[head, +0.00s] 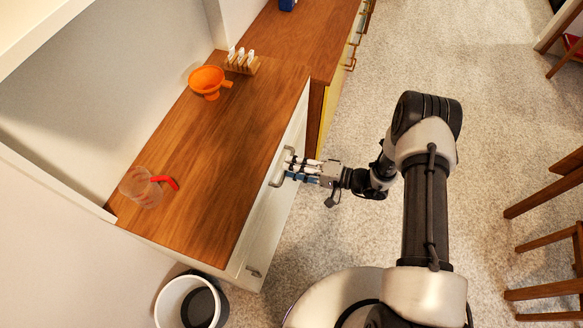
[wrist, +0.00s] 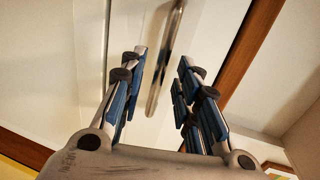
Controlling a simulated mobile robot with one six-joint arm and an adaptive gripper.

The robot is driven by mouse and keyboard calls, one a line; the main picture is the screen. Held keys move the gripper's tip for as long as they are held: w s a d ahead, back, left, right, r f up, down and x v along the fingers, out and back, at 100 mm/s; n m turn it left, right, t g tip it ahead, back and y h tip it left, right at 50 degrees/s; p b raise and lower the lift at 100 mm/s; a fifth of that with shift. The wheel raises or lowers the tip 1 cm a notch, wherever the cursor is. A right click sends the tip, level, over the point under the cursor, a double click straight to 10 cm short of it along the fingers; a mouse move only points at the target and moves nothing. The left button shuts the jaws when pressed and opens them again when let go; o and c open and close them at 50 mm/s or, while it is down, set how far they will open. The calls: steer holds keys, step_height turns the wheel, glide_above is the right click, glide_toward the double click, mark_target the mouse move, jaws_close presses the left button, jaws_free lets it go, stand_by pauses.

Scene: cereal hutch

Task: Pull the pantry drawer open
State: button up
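The white pantry drawer front (wrist: 138,100) is below the wooden counter and appears closed. Its metal bar handle (head: 276,176) is on the white front in the head view. In the wrist view the handle (wrist: 165,62) runs lengthwise between my two blue-padded fingers. My gripper (head: 291,168) is open, with its fingertips close to the handle in the head view. The fingers stand apart on either side of the bar, and I see no contact. How far the bar reaches in between them is hard to tell.
The counter (head: 205,165) holds an orange funnel (head: 207,80), a small rack (head: 242,61) and a clear jug with a red handle (head: 142,187). A white bin (head: 183,296) stands at the near corner. Wooden chairs (head: 550,190) are at the right. Carpet (head: 335,235) beside the drawer is clear.

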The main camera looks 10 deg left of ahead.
steer(key=shift+a+f, duration=0.1)
steer(key=shift+a, duration=0.4)
jaws_close()
stand_by(0.5)
